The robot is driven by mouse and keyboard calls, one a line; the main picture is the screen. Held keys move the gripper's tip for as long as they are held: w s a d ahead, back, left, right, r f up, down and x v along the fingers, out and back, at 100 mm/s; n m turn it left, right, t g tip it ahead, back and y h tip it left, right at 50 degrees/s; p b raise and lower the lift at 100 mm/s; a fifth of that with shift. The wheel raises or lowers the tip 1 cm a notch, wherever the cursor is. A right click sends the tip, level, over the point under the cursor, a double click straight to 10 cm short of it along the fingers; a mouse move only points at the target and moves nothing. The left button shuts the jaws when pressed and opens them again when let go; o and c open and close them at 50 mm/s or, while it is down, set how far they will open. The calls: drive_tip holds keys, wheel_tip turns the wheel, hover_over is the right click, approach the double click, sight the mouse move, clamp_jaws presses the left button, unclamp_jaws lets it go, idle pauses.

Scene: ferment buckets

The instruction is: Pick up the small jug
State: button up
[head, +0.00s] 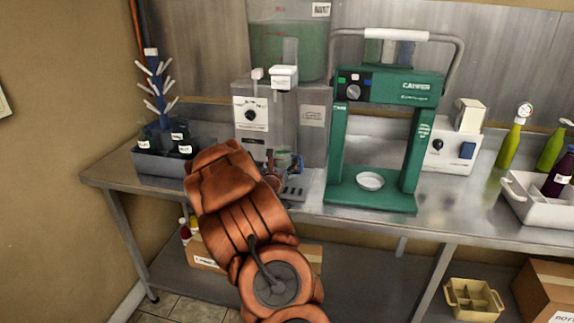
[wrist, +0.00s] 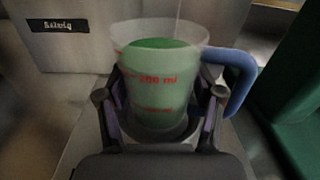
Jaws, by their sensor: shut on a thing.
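The small jug (wrist: 158,75) is a translucent cup with red volume marks, green contents and a blue handle on its right. My gripper (wrist: 158,120) is shut on its lower body, one finger on each side. In the head view, my orange arm reaches to the front of the grey dispensing machine (head: 262,115). My gripper (head: 284,166) there is largely hidden by the arm, and so is the jug. A thin pale streak shows above the jug's mouth in the wrist view. I cannot tell whether the jug's base touches the drip tray (head: 294,193).
A green press-like frame (head: 340,150) with a white bowl (head: 370,181) stands close on the right. A dark bottle rack (head: 160,160) stands left. A white device (head: 450,145), bottles and a white bin (head: 535,205) are further right. The steel bench's front edge (head: 330,214) lies below.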

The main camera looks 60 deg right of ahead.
sight(281, 157)
drive_tip(key=shift+c, duration=1.4)
drive_tip(key=shift+r, duration=0.1)
drive_tip(key=shift+r, duration=0.1)
drive_tip(key=shift+r+b, duration=0.55)
drive_tip(key=shift+r, duration=1.1)
drive_tip(key=s+b+v, duration=0.1)
drive_tip(key=b+v, duration=0.4)
drive_tip(key=v, duration=0.3)
drive_tip(key=s+r+b+v, duration=0.1)
drive_tip(key=b+v, duration=0.4)
drive_tip(key=v, duration=0.2)
drive_tip(key=shift+s+r, duration=0.25)
drive_tip(key=shift+s, duration=0.2)
